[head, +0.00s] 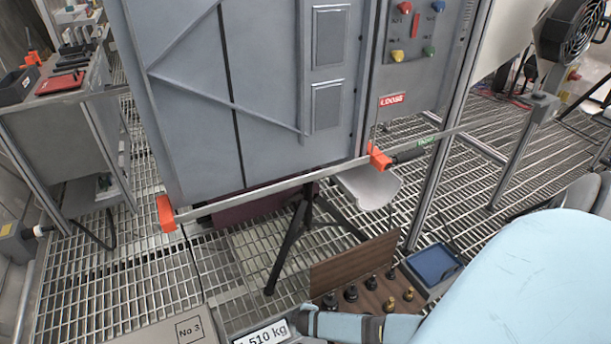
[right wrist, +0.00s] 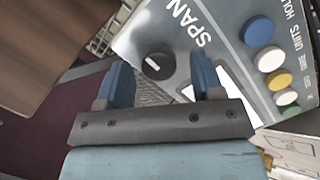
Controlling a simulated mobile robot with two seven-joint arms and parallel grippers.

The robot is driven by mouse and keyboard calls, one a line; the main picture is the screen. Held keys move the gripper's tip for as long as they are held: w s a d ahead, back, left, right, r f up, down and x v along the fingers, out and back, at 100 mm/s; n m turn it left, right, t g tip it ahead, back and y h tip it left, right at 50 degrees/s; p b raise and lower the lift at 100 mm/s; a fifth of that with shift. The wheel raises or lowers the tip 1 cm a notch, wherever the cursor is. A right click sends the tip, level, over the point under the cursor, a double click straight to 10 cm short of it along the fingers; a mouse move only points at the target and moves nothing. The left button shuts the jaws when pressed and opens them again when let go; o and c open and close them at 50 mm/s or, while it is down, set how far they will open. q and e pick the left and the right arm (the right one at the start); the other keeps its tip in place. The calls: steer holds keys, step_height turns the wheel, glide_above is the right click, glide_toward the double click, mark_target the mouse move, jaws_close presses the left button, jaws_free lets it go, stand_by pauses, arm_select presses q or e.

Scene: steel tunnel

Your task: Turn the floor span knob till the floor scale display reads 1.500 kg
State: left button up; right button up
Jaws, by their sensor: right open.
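The floor scale display (head: 262,334) is at the bottom edge of the head view, partly cut off; the part I can read says ".510 kg". The span knob (right wrist: 157,66) shows in the right wrist view as a dark round knob with a pale pointer mark, beside the word SPAN on a light panel. My right gripper (right wrist: 160,82) is open, with one blue finger on each side of the knob in that view; I cannot tell whether they touch it. In the head view my light blue right arm reaches in from the right and hides the knob. My left gripper is not in view.
Coloured buttons (right wrist: 270,59) line the panel right of the knob. A wooden board (head: 352,263), several dark and brass weights (head: 389,304) and a blue tray (head: 433,264) lie close to my right arm. A grey cabinet (head: 260,90) and orange-ended bar stand behind, over grated floor.

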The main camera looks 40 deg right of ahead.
arm_select(q)
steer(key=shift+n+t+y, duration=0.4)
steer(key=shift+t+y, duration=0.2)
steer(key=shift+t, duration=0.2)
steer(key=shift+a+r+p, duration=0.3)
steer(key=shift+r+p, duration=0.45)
steer(key=shift+p, duration=0.35)
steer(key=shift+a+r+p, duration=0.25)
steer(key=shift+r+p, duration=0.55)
steer(key=shift+p, duration=0.3)
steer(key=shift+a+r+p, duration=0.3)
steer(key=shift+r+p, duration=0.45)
steer(key=shift+p, duration=0.35)
arm_select(e)
steer(key=v, duration=1.3)
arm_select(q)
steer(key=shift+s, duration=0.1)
arm_select(e)
steer(key=shift+f, duration=0.1)
